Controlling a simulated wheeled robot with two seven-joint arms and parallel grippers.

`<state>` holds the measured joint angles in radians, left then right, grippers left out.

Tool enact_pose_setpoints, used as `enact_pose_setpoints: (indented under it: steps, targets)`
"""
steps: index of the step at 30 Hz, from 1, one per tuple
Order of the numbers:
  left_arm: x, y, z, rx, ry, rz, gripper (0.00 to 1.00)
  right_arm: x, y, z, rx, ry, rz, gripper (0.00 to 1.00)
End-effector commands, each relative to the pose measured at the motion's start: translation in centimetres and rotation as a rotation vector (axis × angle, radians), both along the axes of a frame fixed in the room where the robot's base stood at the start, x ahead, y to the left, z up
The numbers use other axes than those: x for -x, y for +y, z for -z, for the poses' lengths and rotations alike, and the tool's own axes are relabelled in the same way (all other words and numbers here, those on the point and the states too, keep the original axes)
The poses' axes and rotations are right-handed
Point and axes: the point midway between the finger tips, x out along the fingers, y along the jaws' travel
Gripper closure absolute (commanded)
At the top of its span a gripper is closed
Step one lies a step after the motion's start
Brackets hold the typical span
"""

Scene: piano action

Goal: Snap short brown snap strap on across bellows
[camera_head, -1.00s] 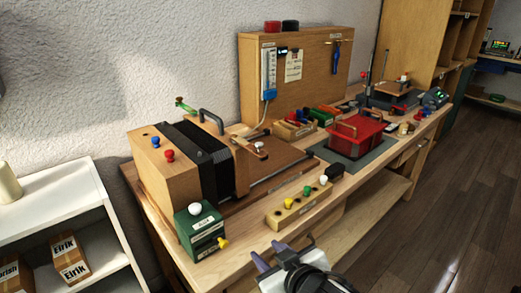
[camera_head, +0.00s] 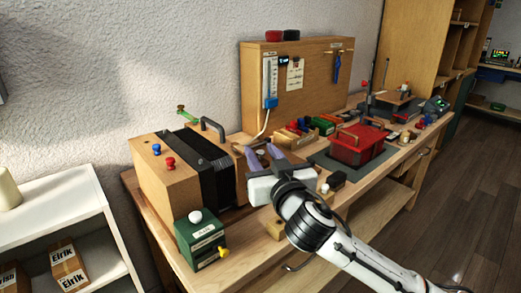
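The black pleated bellows (camera_head: 213,166) sits between two wooden blocks on the bench at the left. Its near wooden block (camera_head: 168,178) carries a blue knob (camera_head: 156,149) and a red knob (camera_head: 170,163). A dark handle (camera_head: 212,129) stands at the bellows' far side. I cannot make out the short brown snap strap for certain. My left gripper is not in view.
A green box (camera_head: 200,240) with a white knob stands at the bench's front left. A red crate (camera_head: 362,145) sits on a dark mat to the right. A wooden panel (camera_head: 310,80) rises behind. A white shelf (camera_head: 60,225) stands at the left.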

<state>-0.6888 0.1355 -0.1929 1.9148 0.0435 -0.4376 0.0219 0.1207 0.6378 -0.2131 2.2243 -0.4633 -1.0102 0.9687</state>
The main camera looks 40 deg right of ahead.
Motion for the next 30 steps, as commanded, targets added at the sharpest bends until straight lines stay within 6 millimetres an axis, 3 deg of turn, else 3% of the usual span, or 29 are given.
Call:
enact_pose_setpoints:
  steps: [12,13,19,30]
  targets:
    - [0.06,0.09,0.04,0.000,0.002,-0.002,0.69,-1.13,-0.37,0.02,-0.001,0.000,-0.001,0.66]
    - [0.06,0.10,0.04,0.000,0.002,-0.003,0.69,-1.13,-0.37,0.03,-0.001,0.000,-0.001,0.68]
    - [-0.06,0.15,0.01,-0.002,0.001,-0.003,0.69,-1.11,-0.38,0.03,-0.001,0.000,0.000,1.00]
    - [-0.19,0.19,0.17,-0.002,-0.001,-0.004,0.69,-0.63,-0.80,0.13,-0.003,0.000,0.034,1.00]
